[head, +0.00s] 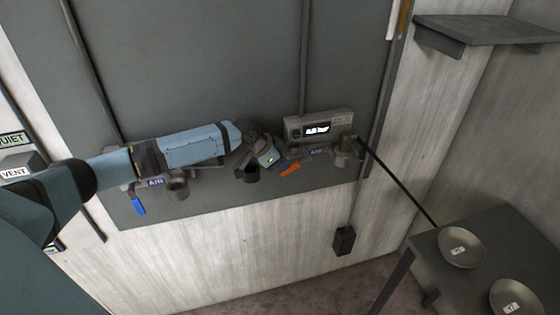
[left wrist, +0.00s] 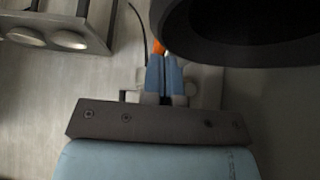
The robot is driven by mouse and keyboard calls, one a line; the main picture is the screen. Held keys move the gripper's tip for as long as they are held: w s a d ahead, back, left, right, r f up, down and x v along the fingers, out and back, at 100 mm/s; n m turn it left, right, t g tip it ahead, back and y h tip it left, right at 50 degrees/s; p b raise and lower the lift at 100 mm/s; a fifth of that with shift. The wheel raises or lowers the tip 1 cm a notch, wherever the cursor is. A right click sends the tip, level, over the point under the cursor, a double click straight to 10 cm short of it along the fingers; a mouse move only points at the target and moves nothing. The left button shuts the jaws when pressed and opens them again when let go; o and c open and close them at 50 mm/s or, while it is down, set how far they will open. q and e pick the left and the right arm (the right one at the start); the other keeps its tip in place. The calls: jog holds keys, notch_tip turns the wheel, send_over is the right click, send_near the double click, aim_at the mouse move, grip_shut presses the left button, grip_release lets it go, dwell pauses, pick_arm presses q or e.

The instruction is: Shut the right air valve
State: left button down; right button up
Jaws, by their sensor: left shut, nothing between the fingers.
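An orange valve handle (head: 291,168) sits low on the grey wall panel, beside an AIR label (head: 318,152) and below a box with a lit display. It slants down to the left. My left gripper (head: 281,163) is shut and empty at the handle's upper left. In the left wrist view its blue fingertips (left wrist: 164,72) are together, with the orange handle (left wrist: 158,46) just past them. I cannot tell whether they touch. The valve body is mostly hidden. A blue handle (head: 138,207) hangs at the panel's left, under another AIR label (head: 155,182). My right gripper is out of view.
The display box (head: 320,126) stands out from the panel close above my gripper. A dark round cup-like fitting (left wrist: 235,30) fills the upper right of the left wrist view. A table (head: 425,244) with bowls is at lower right, and a shelf (head: 485,30) at upper right.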

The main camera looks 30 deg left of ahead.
pick_arm(q)
jog(key=shift+w+f, duration=0.1)
jog(key=shift+f, duration=0.4)
jog(key=shift+r, duration=0.1)
dwell(0.3)
